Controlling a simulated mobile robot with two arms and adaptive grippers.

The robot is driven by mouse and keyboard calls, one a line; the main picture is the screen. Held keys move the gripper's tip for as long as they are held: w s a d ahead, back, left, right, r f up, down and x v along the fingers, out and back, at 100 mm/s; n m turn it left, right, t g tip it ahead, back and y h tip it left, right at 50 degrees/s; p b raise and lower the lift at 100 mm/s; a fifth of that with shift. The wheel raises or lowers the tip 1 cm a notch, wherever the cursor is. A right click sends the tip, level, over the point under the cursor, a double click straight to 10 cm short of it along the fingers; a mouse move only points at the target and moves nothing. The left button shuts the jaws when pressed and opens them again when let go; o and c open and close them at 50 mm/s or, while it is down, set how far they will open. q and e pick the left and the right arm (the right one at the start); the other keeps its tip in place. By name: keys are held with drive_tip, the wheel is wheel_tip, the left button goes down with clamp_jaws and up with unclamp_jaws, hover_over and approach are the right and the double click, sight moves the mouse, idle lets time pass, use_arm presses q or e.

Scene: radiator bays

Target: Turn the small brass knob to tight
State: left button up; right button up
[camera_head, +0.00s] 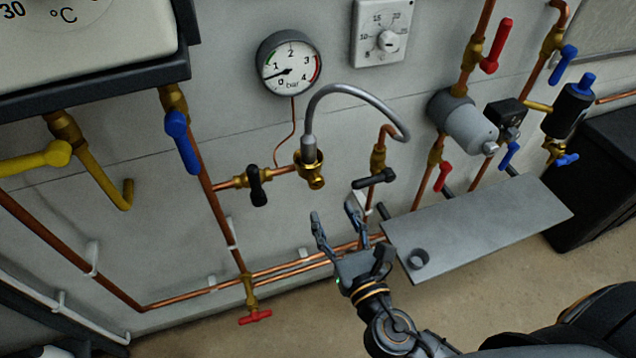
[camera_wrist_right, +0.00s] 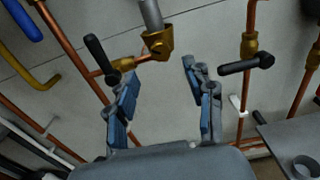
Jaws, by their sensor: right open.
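The small brass knob (camera_head: 316,182) sits on the lower end of the brass fitting (camera_head: 308,166) under the grey braided hose. In the right wrist view the brass knob (camera_wrist_right: 160,50) shows just beyond and between my fingertips. My right gripper (camera_head: 334,212) is open and empty, below and slightly right of the knob, and apart from it. Its two fingers, with blue inner pads, also show in the right wrist view (camera_wrist_right: 160,80), spread wide. My left gripper is not in view.
A black-handled valve (camera_head: 256,187) sits left of the fitting, and another black lever (camera_head: 374,178) sits to its right. The braided hose (camera_head: 352,90) arches above. A pressure gauge (camera_head: 288,64) hangs above.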

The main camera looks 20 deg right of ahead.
sight(318, 184)
drive_tip(key=w+p, duration=0.1)
drive_tip(key=w, duration=0.5)
drive_tip(key=shift+w+a+p, duration=0.15)
drive_tip(key=shift+w+p, duration=0.15)
drive_tip(key=shift+p, duration=0.05)
drive_tip(key=shift+w, duration=0.65)
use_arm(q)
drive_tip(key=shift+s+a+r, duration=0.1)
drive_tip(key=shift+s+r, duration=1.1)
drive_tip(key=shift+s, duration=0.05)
use_arm(e)
drive_tip(key=shift+w, duration=0.1)
drive_tip(key=shift+c, duration=0.2)
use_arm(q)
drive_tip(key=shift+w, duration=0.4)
use_arm(e)
clamp_jaws()
